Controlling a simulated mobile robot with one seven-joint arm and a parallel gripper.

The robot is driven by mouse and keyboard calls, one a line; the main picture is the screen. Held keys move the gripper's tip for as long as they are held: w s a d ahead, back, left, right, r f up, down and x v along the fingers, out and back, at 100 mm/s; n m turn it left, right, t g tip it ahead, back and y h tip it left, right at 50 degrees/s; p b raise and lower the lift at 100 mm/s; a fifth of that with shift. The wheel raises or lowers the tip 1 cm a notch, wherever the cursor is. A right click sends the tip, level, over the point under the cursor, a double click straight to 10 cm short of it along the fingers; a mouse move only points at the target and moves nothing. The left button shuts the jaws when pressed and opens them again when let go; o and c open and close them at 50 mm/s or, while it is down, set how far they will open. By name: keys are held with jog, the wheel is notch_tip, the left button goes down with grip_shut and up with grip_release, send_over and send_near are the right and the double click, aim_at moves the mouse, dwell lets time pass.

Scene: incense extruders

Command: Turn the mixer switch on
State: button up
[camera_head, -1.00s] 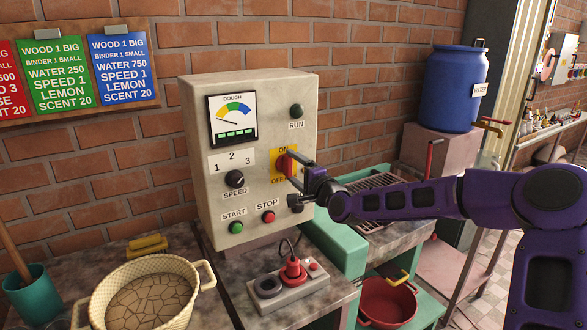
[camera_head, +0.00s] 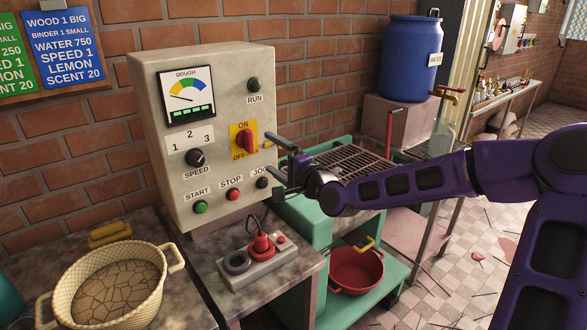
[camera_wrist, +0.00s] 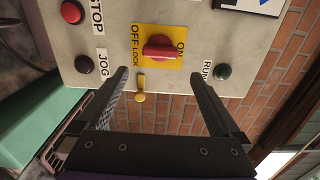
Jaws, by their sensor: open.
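The mixer switch (camera_head: 247,141) is a red rotary handle on a yellow plate marked ON and OFF LOCK, on the front of a grey control box (camera_head: 222,85). In the wrist view the red handle (camera_wrist: 160,49) lies along the line between ON and OFF; I cannot tell which end is its pointer. My gripper (camera_head: 280,167) is open and empty, in front of the box at the right of the switch. In the wrist view the fingers (camera_wrist: 160,75) point at the box, apart from the handle. The RUN lamp (camera_head: 254,85) looks dark green.
The box also has a speed knob (camera_head: 195,158), a green START button (camera_head: 201,207), a red STOP button (camera_head: 233,195) and a black JOG button (camera_head: 262,183). A small yellow piece (camera_wrist: 140,90) sticks out beside the switch plate. A basket (camera_head: 110,285) stands at front left.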

jog(key=v, duration=0.8)
jog(key=shift+s, duration=0.15)
jog(key=shift+d, duration=0.1)
